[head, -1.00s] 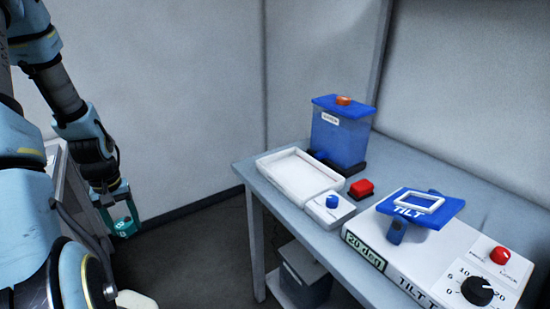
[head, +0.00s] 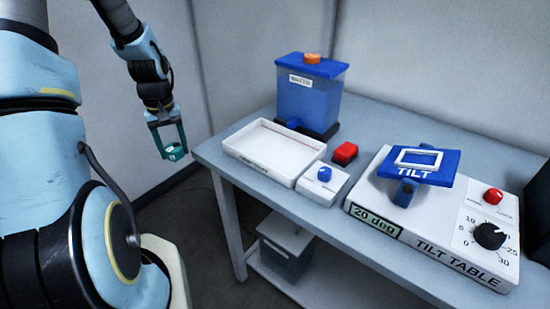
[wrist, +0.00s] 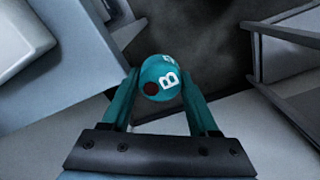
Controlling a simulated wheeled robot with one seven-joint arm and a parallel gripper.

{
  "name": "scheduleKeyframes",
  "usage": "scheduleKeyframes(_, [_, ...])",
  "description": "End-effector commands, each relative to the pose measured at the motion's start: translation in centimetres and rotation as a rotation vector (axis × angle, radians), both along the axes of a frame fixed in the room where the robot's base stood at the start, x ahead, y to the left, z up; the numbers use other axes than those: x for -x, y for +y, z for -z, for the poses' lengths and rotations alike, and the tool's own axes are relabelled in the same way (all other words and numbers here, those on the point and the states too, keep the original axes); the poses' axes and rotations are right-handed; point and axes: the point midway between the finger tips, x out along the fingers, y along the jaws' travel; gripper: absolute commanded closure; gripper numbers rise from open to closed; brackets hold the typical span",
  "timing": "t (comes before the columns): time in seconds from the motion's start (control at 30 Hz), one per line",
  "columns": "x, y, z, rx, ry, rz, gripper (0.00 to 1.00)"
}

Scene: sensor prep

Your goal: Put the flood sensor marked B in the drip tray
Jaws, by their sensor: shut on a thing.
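My gripper (head: 170,140) is shut on the teal flood sensor (head: 175,153), held in the air left of the table. In the wrist view the flood sensor (wrist: 160,79) sits between the two fingertips and shows a white letter B and a dark round spot. The drip tray (head: 231,148) is a shallow white rectangular tray at the table's left end, to the right of my gripper and apart from it. It looks empty.
Behind the tray stands a blue tank (head: 308,105) with an orange knob. A white box with a blue knob (head: 324,174) adjoins the tray, with a red block (head: 345,153) beside it. The tilt table (head: 430,235) stands at the right. A grey bin (head: 285,250) is below.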

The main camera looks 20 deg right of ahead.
Motion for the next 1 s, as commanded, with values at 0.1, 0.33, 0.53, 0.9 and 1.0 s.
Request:
scheduleKeyframes(0.1, [-0.2,-5.9,-1.9,0.003,-0.006,0.022,0.98])
scheduleKeyframes(0.33, [2.2,-16.6,-6.6,0.003,-0.005,0.047,0.98])
scheduleKeyframes(0.53, [5.1,-22.1,-9.7,-0.001,-0.003,0.058,0.98])
scheduleKeyframes(0.9, [6.2,-23.5,-6.6,-0.006,0.003,0.059,0.98])
scheduleKeyframes(1.0, [6.3,-23.5,-5.2,-0.005,0.002,0.058,0.98])
